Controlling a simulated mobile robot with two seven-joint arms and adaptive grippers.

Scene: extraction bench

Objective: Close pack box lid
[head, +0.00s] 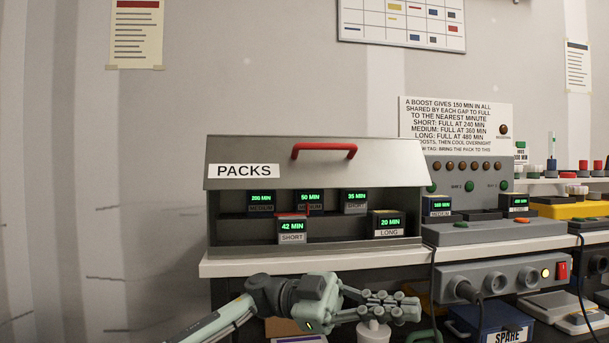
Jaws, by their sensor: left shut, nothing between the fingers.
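The grey pack box (214,226) stands on the white bench top. Its lid (380,170), with a "PACKS" label and a red handle (324,151), is raised, so the front is open and packs show inside. Several dark packs with green displays sit in it, among them a short pack (292,231) reading 42 MIN and a long pack (387,224) reading 20 MIN. My left gripper (405,307) is shut and empty, below and in front of the bench edge, apart from the box and handle. My right gripper is not in view.
The white bench edge (300,266) runs between my left gripper and the box. A grey charger panel (465,172) with two packs stands right of the box. A white cup-like object (373,332) is beneath my gripper. A blue "SPARE" bin (467,322) is lower right.

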